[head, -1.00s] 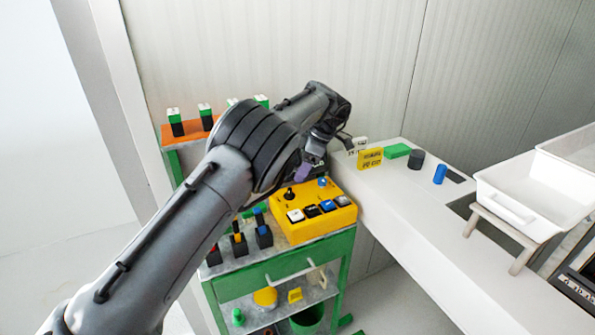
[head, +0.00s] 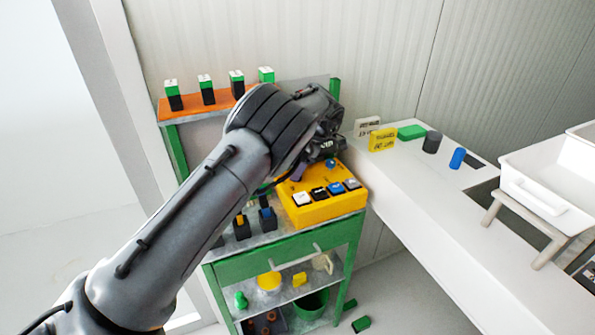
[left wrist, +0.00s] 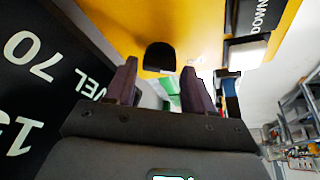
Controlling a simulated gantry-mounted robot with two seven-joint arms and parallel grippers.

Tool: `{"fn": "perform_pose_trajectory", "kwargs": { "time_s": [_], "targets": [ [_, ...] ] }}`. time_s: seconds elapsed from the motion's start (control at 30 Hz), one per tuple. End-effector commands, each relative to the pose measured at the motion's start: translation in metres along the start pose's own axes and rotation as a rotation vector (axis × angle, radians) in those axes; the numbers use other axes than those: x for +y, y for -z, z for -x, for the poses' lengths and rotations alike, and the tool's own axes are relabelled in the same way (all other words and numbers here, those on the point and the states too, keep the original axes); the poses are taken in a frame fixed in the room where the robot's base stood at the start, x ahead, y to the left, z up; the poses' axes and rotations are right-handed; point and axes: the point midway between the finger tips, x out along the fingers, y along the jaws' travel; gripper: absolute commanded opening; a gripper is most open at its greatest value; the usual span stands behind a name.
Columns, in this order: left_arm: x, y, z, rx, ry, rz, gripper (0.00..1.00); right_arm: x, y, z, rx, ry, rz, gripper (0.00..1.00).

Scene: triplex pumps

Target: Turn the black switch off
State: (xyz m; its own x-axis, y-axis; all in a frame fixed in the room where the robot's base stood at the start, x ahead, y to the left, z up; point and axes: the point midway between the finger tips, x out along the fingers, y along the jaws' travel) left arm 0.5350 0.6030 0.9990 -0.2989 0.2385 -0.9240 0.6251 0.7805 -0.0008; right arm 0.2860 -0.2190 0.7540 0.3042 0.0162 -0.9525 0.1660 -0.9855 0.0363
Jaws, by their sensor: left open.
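The yellow control box (head: 322,208) stands on top of the green cart. Its front row holds a black switch (head: 319,194) between white and blue ones. My left gripper (head: 298,171) is over the box's back left part, apart from that row; its arm hides much of that area. In the left wrist view my left gripper (left wrist: 160,85) is open, with a rounded black knob (left wrist: 158,57) against the yellow surface ahead of and between its fingertips. The fingers look apart from the knob. A switch marked DOWN (left wrist: 258,18) is at the upper right. My right gripper is not in view.
Several green-and-black switches (head: 207,90) stand on the orange shelf behind. Dark switches with coloured tops (head: 241,226) stand left of the box. The white counter (head: 430,210) at right holds small blocks and a white tray (head: 545,185). The cart's lower shelf holds loose parts.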

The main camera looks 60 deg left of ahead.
Motion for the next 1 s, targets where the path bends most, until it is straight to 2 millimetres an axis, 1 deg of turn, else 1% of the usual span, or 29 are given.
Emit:
{"fn": "perform_pose_trajectory", "kwargs": {
  "time_s": [0.03, 0.13, 0.43, 0.47, 0.7, 0.73, 1.0],
  "targets": [
    [0.0, -0.0001, -0.0043, 0.0, 0.0, 0.0, 0.53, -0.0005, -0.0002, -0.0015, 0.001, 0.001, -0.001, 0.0],
    [0.0, 0.0001, -0.0077, 0.0, 0.0, 0.0, 0.53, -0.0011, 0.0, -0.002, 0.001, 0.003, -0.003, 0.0],
    [0.0001, 0.0003, -0.0089, 0.0, 0.0, 0.0, 0.53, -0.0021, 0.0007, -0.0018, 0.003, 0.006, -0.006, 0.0],
    [0.0001, 0.0003, -0.0088, 0.0, 0.0, 0.0, 0.5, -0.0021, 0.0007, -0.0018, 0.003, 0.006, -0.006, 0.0],
    [0.0, 0.0003, -0.0087, 0.0, 0.0, 0.0, 0.13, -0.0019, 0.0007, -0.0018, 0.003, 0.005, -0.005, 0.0],
    [0.0, 0.0003, -0.0087, 0.0, 0.0, 0.0, 0.12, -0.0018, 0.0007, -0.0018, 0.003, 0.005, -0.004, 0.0],
    [-0.0005, 0.001, -0.0069, 0.001, -0.012, -0.031, 0.12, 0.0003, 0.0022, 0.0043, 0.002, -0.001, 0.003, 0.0]
  ]
}}
